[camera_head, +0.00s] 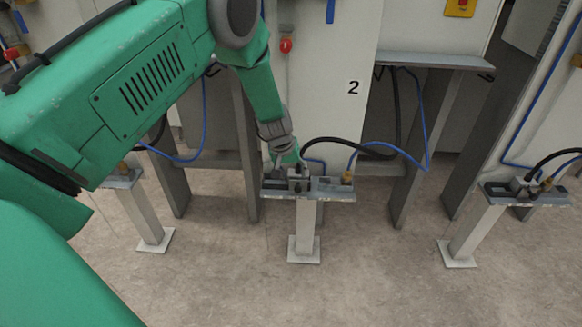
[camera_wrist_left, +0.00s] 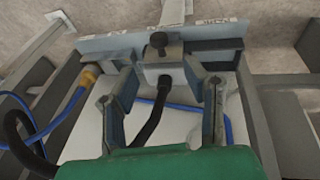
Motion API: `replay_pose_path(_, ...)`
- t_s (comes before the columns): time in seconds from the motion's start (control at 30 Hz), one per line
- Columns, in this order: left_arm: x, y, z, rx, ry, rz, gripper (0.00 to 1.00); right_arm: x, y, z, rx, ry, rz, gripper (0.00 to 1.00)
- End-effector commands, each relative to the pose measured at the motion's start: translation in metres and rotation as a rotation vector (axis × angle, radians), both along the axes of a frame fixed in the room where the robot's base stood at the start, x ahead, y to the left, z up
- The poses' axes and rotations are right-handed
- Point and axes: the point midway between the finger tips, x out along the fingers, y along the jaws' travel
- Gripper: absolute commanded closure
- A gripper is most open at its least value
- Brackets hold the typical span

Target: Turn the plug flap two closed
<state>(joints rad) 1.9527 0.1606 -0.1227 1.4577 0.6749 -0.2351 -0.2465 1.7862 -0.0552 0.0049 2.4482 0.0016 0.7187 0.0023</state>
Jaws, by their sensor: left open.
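The plug station (camera_head: 323,187) under the panel marked 2 is a grey metal shelf on a white post. A grey plug block (camera_head: 298,181) with a black knob sits on it; it also shows in the left wrist view (camera_wrist_left: 163,73), with a black cable running from it. I cannot clearly tell which part is the flap or how it stands. My left gripper (camera_head: 288,158) is over the plug block, partly hiding it. In the left wrist view, its two fingers (camera_wrist_left: 170,88) are apart, one on either side of the block; contact is unclear. My right gripper is not in view.
A brass-coloured fitting (camera_head: 347,178) with a blue hose sits right of the block. Similar stations stand at the left (camera_head: 122,178) and right (camera_head: 540,196). The white panel (camera_head: 335,90) rises behind. Black and blue lines loop near the shelf. The floor in front is clear.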

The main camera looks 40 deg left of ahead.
Motion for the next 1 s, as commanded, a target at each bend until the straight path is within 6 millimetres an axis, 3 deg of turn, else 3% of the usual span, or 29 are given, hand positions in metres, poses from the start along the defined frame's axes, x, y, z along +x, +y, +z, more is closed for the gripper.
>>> replay_pose_path(0.1,-0.005,0.001,0.017,0.001,-0.001,0.000,0.59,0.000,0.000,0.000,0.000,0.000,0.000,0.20)
replay_pose_path(0.23,-0.008,0.001,0.025,0.001,0.001,0.000,0.59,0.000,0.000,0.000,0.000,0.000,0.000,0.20)
replay_pose_path(0.83,-0.010,0.001,0.026,0.003,0.004,-0.001,0.59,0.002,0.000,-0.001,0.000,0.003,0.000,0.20)
replay_pose_path(0.93,-0.025,-0.002,0.013,0.025,0.027,-0.016,0.59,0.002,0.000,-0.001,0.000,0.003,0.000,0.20)
replay_pose_path(1.0,-0.051,-0.008,-0.006,0.061,0.063,-0.041,0.59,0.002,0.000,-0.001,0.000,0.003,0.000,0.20)
